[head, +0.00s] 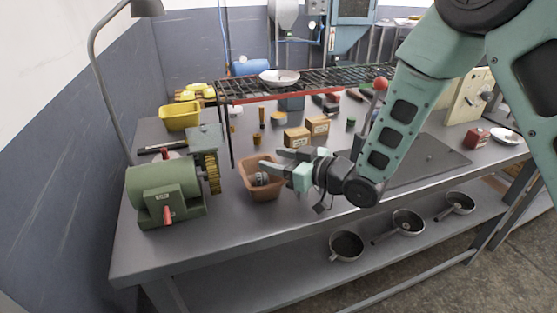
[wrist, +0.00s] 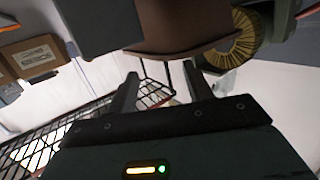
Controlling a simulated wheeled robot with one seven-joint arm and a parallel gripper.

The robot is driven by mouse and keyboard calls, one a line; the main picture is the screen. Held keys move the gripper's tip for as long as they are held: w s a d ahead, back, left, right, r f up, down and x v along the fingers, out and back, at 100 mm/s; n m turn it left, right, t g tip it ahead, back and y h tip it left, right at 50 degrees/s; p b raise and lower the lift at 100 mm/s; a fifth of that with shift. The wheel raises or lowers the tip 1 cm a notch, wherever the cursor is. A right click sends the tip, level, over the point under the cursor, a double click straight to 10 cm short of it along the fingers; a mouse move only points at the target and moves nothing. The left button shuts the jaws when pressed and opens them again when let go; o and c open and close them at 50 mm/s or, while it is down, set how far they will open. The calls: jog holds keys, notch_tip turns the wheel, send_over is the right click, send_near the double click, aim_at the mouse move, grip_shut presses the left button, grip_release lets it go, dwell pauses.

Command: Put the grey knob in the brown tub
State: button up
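The brown tub (head: 249,187) stands near the front edge of the grey bench, right of the green grinder. A small grey round thing, which looks like the grey knob (head: 261,179), shows inside the tub, just left of my fingertips. My gripper (head: 275,172) is at the right side of the tub, its fingers pointing left over the rim. In the wrist view my gripper (wrist: 163,88) has its fingers spread with nothing between them. The brown tub (wrist: 180,30) fills the upper middle of that view, partly cut off. The knob cannot be made out there.
The green grinder (head: 165,190) with its brass wheel is close on the left. A wire rack (head: 320,84) with a white bowl (head: 279,77) stands behind. Cardboard boxes (head: 297,137) and a yellow bin (head: 180,116) are on the bench. Pans (head: 346,246) lie on the lower shelf.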

jog(key=shift+r, duration=0.1)
jog(key=shift+r+p, duration=0.35)
jog(key=shift+p, duration=0.1)
jog(key=shift+s+d+r, duration=0.1)
jog(key=shift+s+d, duration=0.05)
jog(key=shift+d, duration=0.05)
jog(key=s+d+h, duration=0.1)
jog(key=s+d, duration=0.1)
jog(key=s, duration=0.1)
jog(key=s+d+g+h+b, duration=0.1)
jog(key=s+d+h, duration=0.1)
jog(key=s+d, duration=0.1)
jog(key=s+d+h+b, duration=0.1)
jog(key=s+d+h, duration=0.1)
jog(key=s, duration=0.1)
jog(key=shift+s+d+m+g, duration=0.1)
jog(key=shift+d+m+g, duration=0.05)
jog(key=shift+m+g, duration=0.25)
jog(key=s+d+r+m+g+h, duration=0.1)
jog(key=s+g+h, duration=0.2)
jog(key=s, duration=0.8)
jog(key=s+d+g+h, duration=0.1)
jog(key=s+g+h, duration=0.3)
jog(key=s, duration=0.7)
jog(key=shift+s+d+r+m+g, duration=0.15)
jog(key=shift+d+r+m+g, duration=0.2)
jog(key=shift+g, duration=0.35)
jog(key=shift+a, duration=0.1)
